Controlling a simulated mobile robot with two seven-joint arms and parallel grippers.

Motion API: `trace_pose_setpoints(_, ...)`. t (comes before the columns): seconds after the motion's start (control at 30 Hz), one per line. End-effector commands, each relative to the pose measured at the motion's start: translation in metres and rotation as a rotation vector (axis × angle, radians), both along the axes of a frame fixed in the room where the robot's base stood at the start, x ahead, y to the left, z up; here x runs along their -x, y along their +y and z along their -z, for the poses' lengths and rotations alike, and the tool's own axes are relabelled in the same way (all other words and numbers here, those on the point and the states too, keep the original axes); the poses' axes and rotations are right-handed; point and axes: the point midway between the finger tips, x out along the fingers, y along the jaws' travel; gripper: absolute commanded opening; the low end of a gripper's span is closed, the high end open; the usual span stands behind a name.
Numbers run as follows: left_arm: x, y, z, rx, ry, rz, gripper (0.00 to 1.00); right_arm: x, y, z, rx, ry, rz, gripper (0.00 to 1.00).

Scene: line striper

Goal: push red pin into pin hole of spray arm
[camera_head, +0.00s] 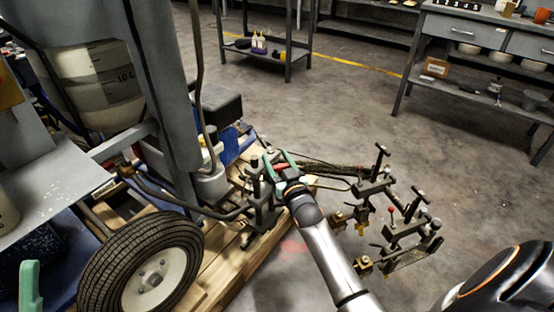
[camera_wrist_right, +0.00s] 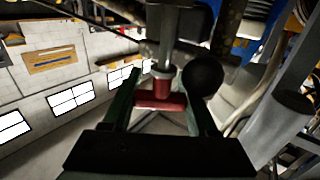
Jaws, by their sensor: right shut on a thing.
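The red pin (camera_wrist_right: 161,98) shows in the right wrist view as a red T-shaped piece under a grey metal rod. My right gripper (camera_wrist_right: 160,97) is shut on it, a green finger on each side. In the head view, my right gripper (camera_head: 277,165) is at the dark metal bracket beside the striper's frame. The spray arm (camera_head: 335,170) appears to run right from there to a bracket assembly with clamps. The pin hole is hidden, and I cannot tell how deep the pin sits. A green fingertip of my left gripper (camera_head: 29,285) shows at the lower left; its opening is not visible.
The striper's wheel (camera_head: 150,272) and wooden pallet (camera_head: 215,270) are left of my right arm. The clamp assembly (camera_head: 405,225) with a red knob stands to the right. A black ball (camera_wrist_right: 203,75) is close beside the right finger. Workbenches stand behind open floor.

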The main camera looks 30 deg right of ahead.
Motion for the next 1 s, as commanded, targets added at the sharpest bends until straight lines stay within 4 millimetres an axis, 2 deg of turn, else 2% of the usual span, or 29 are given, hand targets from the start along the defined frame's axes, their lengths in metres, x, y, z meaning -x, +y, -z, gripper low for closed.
trace_pose_setpoints(0.03,0.000,0.000,0.001,0.000,0.000,0.000,0.50,0.001,0.001,0.006,-0.001,0.013,-0.001,0.00)
trace_pose_setpoints(0.33,0.000,0.000,0.005,0.000,0.000,0.000,0.50,0.002,0.000,0.015,-0.001,0.016,0.000,0.00)
trace_pose_setpoints(1.0,0.000,0.000,-0.005,0.000,0.000,0.000,0.50,0.002,0.000,0.009,0.001,0.019,0.002,0.00)
